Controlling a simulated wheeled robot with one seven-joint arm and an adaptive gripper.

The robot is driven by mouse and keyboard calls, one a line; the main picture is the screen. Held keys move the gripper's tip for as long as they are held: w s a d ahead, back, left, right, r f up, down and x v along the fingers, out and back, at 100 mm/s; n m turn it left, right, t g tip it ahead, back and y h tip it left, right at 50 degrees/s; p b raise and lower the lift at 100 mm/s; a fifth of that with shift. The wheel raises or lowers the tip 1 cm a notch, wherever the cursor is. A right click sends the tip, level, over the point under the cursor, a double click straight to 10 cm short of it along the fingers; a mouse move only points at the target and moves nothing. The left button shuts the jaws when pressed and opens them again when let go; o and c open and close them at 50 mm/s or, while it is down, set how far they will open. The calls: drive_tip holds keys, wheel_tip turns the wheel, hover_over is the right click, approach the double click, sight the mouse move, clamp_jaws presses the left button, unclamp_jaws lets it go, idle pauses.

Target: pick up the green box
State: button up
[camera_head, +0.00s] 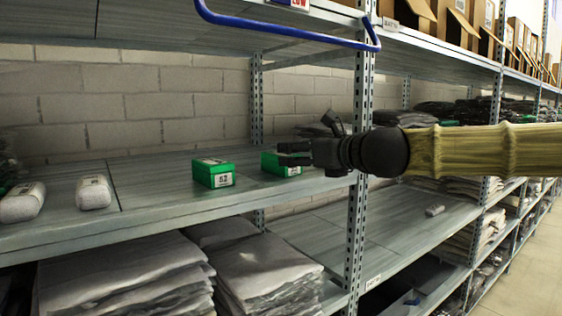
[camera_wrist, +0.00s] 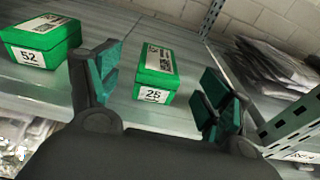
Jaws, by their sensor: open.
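Two green boxes stand on the grey middle shelf. One green box, labelled 52 (camera_head: 213,173), is at the left; it also shows at the upper left of the wrist view (camera_wrist: 40,40). The other green box, labelled what looks like 25 (camera_wrist: 156,74), shows whole between my fingers in the wrist view. In the head view this second box (camera_head: 272,164) is partly hidden behind my gripper (camera_head: 293,153). My gripper is open and empty, with its fingers pointing toward the second box. Whether a finger touches it I cannot tell.
A metal upright (camera_head: 358,150) stands close by my gripper. A blue bar (camera_head: 290,35) hangs above. Two pale wrapped packs (camera_head: 93,192) lie at the left of the shelf (camera_head: 150,165). Folded grey garments (camera_head: 262,272) fill the level below.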

sight(284, 154)
drive_tip(key=shift+w+a+f, duration=0.1)
drive_tip(key=shift+w+a, duration=0.2)
drive_tip(key=shift+w, duration=0.15)
drive_tip(key=w, duration=0.1)
drive_tip(key=w+f, duration=0.1)
drive_tip(key=shift+w+a+f, duration=0.15)
drive_tip(key=shift+w+a, duration=0.15)
drive_tip(key=shift+a, duration=0.05)
drive_tip(key=shift+s+a+r+p, duration=0.15)
drive_tip(key=shift+r+p, duration=0.1)
drive_tip(key=shift+p, duration=0.05)
drive_tip(key=shift+a+r, duration=0.15)
drive_tip(key=shift+a, duration=0.15)
drive_tip(key=shift+p+x, duration=0.9)
drive_tip(key=shift+x, duration=1.2)
drive_tip(key=shift+a+f, duration=0.1)
drive_tip(key=shift+f, duration=0.15)
drive_tip(key=c, duration=1.2)
